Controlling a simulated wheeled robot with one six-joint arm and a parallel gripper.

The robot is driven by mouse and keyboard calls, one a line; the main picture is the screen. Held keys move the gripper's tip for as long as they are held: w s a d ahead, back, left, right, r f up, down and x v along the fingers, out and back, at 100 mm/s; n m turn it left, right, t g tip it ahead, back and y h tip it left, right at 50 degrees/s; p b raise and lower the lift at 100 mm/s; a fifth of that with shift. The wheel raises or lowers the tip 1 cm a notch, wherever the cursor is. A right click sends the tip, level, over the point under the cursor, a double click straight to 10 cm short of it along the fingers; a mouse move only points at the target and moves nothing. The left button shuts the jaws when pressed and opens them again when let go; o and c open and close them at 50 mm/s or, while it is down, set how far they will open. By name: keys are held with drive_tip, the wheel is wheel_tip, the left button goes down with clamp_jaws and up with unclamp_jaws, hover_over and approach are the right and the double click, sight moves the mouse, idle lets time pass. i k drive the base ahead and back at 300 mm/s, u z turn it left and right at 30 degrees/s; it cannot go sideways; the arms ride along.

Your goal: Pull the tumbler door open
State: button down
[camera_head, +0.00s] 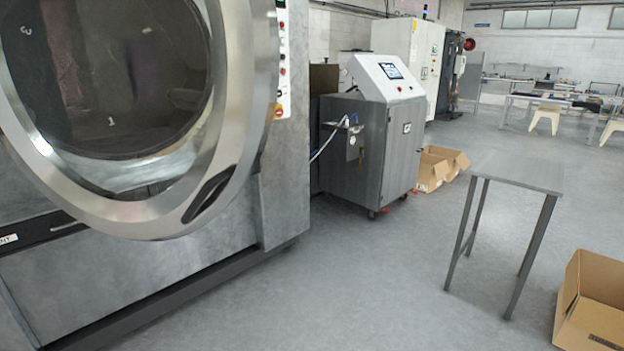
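The tumbler door (232,120) is a large round door with a wide metal ring around dark glass, at the upper left. Its ring stands out from the front of the washer (120,285) and is seen at an angle. I cannot tell for sure how far it is open. A dark slot-shaped handle recess (210,193) sits in the lower right of the ring. My gripper is not in view, so its distance from the handle is hidden.
A grey control cabinet (365,150) on casters stands behind the washer. A small metal table (515,170) is at the right. Cardboard boxes lie at the lower right (592,305) and by the cabinet (432,172). The floor (350,275) between washer and table is clear.

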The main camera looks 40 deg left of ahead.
sight(244, 33)
drive_tip(key=z, duration=0.3)
drive_tip(key=i, duration=0.4)
drive_tip(key=u, duration=0.55)
drive_tip(key=i, duration=1.75)
drive_tip(key=u, duration=1.45)
drive_tip(key=i, duration=1.05)
drive_tip(key=u, duration=1.2)
drive_tip(key=i, duration=0.3)
drive_tip(key=u, duration=0.2)
